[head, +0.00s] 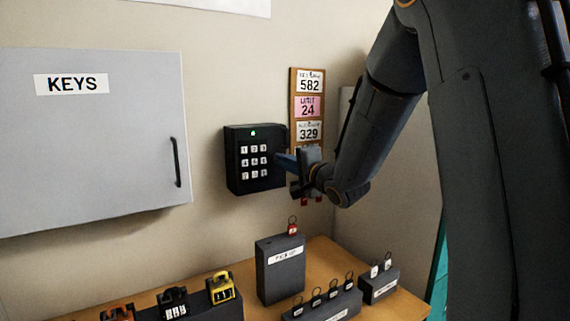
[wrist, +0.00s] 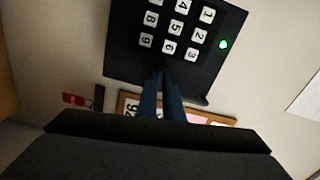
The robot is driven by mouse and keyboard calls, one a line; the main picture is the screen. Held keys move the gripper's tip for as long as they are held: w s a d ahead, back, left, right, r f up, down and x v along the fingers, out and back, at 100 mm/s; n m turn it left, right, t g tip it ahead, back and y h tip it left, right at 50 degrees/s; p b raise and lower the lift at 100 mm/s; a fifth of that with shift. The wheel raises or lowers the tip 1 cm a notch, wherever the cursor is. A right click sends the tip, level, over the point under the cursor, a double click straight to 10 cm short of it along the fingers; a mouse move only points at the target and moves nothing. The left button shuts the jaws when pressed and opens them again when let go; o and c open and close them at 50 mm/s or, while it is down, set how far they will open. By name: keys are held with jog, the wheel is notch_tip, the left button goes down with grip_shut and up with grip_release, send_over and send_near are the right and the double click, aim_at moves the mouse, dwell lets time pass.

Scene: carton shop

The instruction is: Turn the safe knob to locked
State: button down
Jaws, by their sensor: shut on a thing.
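The safe (head: 236,178) is a small black box on the wall with white number keys and a lit green light at its top. It fills the upper middle of the wrist view (wrist: 122,50), where it appears turned. My gripper (head: 279,161) reaches the safe's right side from the right. In the wrist view its two blue fingers (wrist: 164,82) are close together, with their tips at the safe's face beside the keys. They are shut on the knob, which is mostly hidden by the fingers, so its angle cannot be read.
A grey KEYS cabinet (head: 100,150) hangs at left. A corkboard with number cards (head: 309,105) is just right of the safe, close to my gripper. Below, a wooden table (head: 322,254) holds a grey box (head: 281,275), padlocks (head: 221,289) and key tags.

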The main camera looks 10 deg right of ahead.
jog(key=shift+n+b, duration=3.9)
jog(key=shift+n, duration=4.1)
jog(key=c, duration=1.9)
grip_release()
jog(key=shift+s, duration=0.1)
jog(key=b+v, duration=0.1)
jog(key=v, duration=0.6)
jog(key=shift+s, duration=0.3)
